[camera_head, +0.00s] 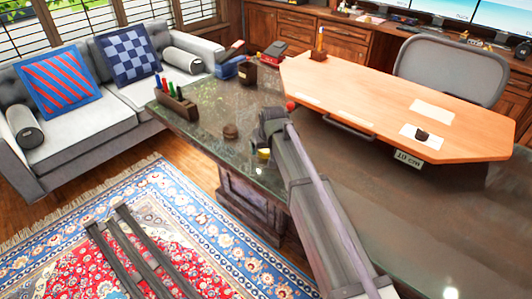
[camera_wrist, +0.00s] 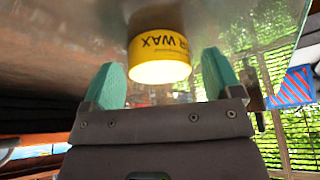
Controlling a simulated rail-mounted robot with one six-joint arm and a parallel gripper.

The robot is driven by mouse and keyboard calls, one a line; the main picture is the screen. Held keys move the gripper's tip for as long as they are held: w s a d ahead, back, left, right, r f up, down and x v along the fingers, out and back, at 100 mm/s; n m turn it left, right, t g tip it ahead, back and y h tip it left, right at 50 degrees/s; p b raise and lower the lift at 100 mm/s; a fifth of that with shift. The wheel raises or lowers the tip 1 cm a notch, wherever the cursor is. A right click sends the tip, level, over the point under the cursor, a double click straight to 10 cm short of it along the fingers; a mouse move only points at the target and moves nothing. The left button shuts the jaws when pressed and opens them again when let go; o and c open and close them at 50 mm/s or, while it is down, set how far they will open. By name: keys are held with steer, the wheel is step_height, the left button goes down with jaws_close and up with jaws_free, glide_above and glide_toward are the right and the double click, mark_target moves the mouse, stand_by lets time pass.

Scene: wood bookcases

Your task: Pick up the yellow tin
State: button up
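The yellow tin (camera_head: 263,153) sits on the dark stone-topped desk (camera_head: 205,145), close to its front edge. In the wrist view the tin (camera_wrist: 160,46) shows dark lettering ending in "WAX" and a pale round face. My gripper (camera_wrist: 164,78) is open, with one green fingertip to each side of the tin's line. The tin appears just ahead of the fingertips, with gaps on both sides. In the head view my gripper (camera_head: 272,125) is right beside the tin; its fingertips are hard to make out there.
A small brown round object (camera_head: 231,131) stands left of the tin. A pen holder (camera_head: 176,103) is at the desk's left end. A blue object (camera_head: 223,68) and a dark container (camera_head: 247,73) stand farther back. A raised wooden board (camera_head: 385,105) lies to the right.

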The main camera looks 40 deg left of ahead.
steer(key=c, duration=0.8)
step_height(320, 180, up, 10)
steer(key=p, duration=1)
steer(key=shift+d, duration=0.1)
steer(key=shift+c, duration=0.2)
